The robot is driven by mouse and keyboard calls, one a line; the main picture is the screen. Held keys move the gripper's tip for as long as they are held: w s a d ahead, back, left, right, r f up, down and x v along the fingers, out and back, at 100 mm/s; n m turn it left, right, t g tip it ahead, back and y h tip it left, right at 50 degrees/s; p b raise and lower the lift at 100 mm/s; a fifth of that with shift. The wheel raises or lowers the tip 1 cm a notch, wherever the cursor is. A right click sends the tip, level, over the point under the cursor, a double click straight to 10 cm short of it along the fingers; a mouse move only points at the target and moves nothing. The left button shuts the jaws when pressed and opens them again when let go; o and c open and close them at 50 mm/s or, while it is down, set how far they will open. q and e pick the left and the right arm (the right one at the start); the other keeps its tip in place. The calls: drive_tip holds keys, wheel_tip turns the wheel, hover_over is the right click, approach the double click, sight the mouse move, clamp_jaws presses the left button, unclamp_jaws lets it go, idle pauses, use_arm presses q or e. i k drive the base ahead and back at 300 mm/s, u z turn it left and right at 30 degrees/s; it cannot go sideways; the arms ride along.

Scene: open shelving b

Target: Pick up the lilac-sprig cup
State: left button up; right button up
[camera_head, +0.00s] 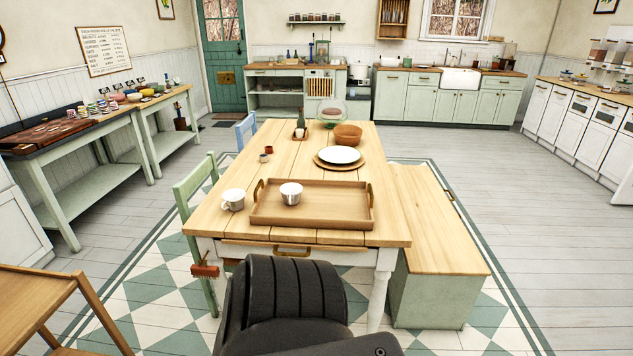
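A white cup with a handle (233,199) stands upright on the wooden dining table (215,222), at its near left, left of a tray. A second pale cup (291,194) stands inside the wooden tray (340,214). Faint marks show on the left cup, but they are too small to tell if they are lilac sprigs. Several small patterned cups (102,105) stand on the bench at the left wall; their patterns are too small to read. Neither of my grippers is in view.
A white plate (339,155), a wooden bowl (348,135) and small pots share the table. A pale green chair (196,187) is at its left, a bench (435,210) along its right. A wooden cart (30,290) is near left. Floor beyond the bench is clear.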

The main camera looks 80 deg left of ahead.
sight(291, 197)
drive_tip(key=u, duration=0.25)
drive_tip(key=i, duration=0.75)
drive_tip(key=u, duration=1.35)
drive_tip(key=i, duration=0.75)
drive_tip(key=u, duration=0.8)
